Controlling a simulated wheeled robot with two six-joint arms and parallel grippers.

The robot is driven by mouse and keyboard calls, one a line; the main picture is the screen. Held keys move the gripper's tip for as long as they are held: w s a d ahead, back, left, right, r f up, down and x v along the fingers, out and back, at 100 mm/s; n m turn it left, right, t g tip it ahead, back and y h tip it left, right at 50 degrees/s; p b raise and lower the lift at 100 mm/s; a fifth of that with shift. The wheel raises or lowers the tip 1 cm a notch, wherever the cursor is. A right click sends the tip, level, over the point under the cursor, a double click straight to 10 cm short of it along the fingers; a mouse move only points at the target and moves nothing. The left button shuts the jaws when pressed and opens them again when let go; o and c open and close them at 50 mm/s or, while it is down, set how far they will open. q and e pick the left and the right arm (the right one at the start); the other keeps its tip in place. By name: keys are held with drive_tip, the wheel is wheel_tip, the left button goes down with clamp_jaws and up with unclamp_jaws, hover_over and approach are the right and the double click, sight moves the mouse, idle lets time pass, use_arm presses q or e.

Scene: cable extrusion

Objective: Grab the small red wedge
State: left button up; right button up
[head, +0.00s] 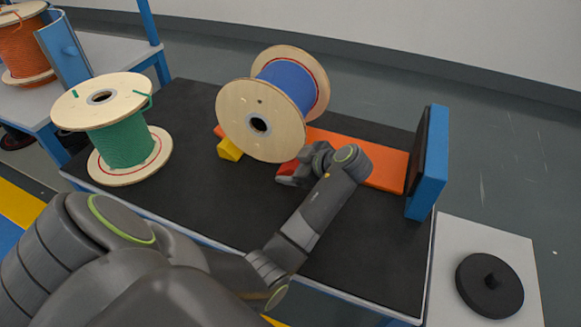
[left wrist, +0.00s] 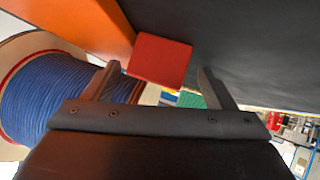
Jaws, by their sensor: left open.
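The small red wedge (left wrist: 160,60) shows as a red block between the two open fingers of my left gripper (left wrist: 159,76) in the left wrist view. I cannot tell whether either finger touches it. In the head view, my left gripper (head: 294,172) is low over the black tabletop, just right of the blue cable spool. A strip of the red wedge (head: 286,168) shows there; the gripper hides the rest. My right gripper is not in view.
The wooden spool with blue cable (head: 286,84) stands on its rims, with a yellow wedge (head: 229,149) at its lower left. An orange board (head: 385,160) runs right to a blue upright stop (head: 428,165). A green cable spool (head: 122,148) stands left. The black tabletop (head: 185,190) is clear in front.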

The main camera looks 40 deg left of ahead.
use_arm(q)
drive_tip(key=c, duration=1.1)
drive_tip(key=shift+o, duration=0.2)
